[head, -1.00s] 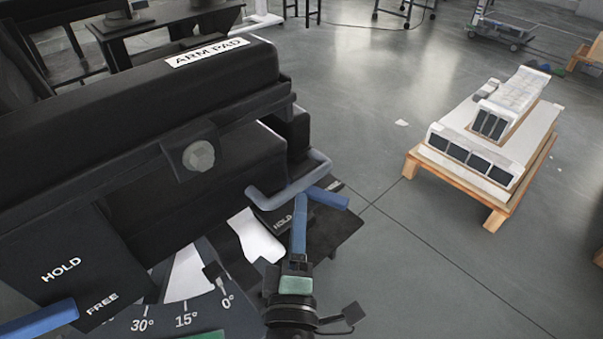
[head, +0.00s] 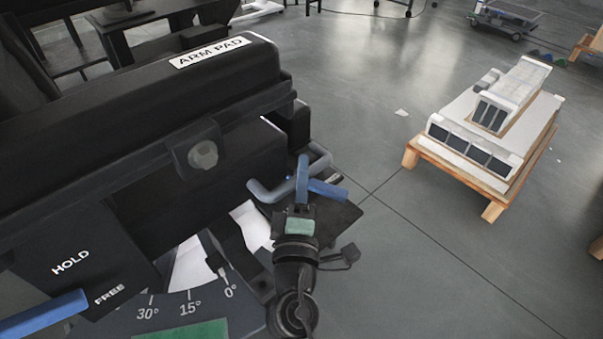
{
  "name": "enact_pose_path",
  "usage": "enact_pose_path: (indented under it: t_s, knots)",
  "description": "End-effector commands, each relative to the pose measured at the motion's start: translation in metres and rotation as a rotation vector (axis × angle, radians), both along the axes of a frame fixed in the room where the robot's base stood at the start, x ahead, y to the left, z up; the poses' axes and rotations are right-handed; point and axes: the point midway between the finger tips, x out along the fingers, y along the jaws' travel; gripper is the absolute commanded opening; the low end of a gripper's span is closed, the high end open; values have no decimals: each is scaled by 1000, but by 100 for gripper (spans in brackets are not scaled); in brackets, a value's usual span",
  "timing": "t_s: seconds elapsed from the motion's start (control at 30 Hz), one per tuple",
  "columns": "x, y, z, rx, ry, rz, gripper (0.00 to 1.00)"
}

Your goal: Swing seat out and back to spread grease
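The black seat part (head: 120,110) with a white "ARM PAD" label (head: 210,52) fills the left of the head view. A grey-blue loop handle (head: 268,191) sticks out at its near right corner. My gripper (head: 303,168), with a green patch on its black body, is at the right part of this loop. A dark angle scale (head: 185,305) shows 0°, 15° and 30°; a small pointer (head: 216,258) is near 0°. No grease is distinguishable.
A blue lever (head: 45,315) lies by a "HOLD/FREE" plate (head: 75,265) at lower left. A wooden pallet (head: 495,208) with white-and-black units stands at right. Grey floor (head: 400,260) between is clear.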

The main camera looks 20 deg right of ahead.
Motion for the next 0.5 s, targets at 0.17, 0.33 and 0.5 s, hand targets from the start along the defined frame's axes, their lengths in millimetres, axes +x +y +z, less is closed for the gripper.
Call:
enact_pose_path:
  t_s: [0.17,0.33,0.5]
  knots:
    - [0,0,0,0,0,0,0]
    - [0,0,0,0,0,0,0]
    - [0,0,0,0,0,1,0]
